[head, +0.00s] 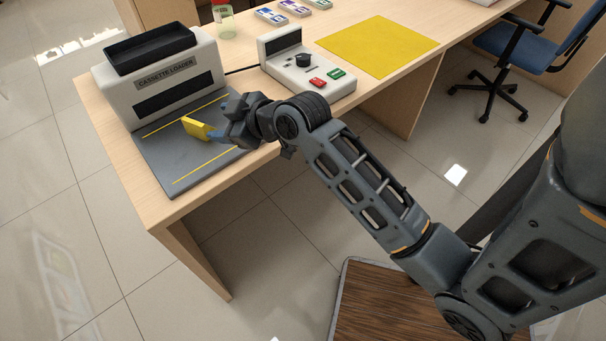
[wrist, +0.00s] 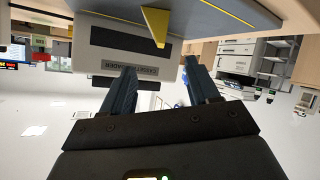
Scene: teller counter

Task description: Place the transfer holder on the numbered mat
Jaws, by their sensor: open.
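No thing in view is marked as a transfer holder, and I see no numbers on any mat. A yellow wedge-shaped piece (head: 196,128) stands on the grey plate (head: 165,165) with yellow lines, in front of the cassette loader (head: 170,72). My gripper (head: 219,135) is close to its right side, over the plate. In the wrist view, which is upside down, my gripper (wrist: 158,70) is open and empty, with the yellow piece (wrist: 155,25) beyond the fingertips, roughly in line with the gap. A plain yellow mat (head: 378,47) lies flat at the back right of the desk.
A black tray (head: 150,47) sits on the loader. A white device (head: 305,72) with a black knob and red and green buttons stands between plate and yellow mat. A clear greenish cup (head: 224,22) and several labelled cards (head: 271,16) lie behind. A blue chair (head: 515,50) stands right.

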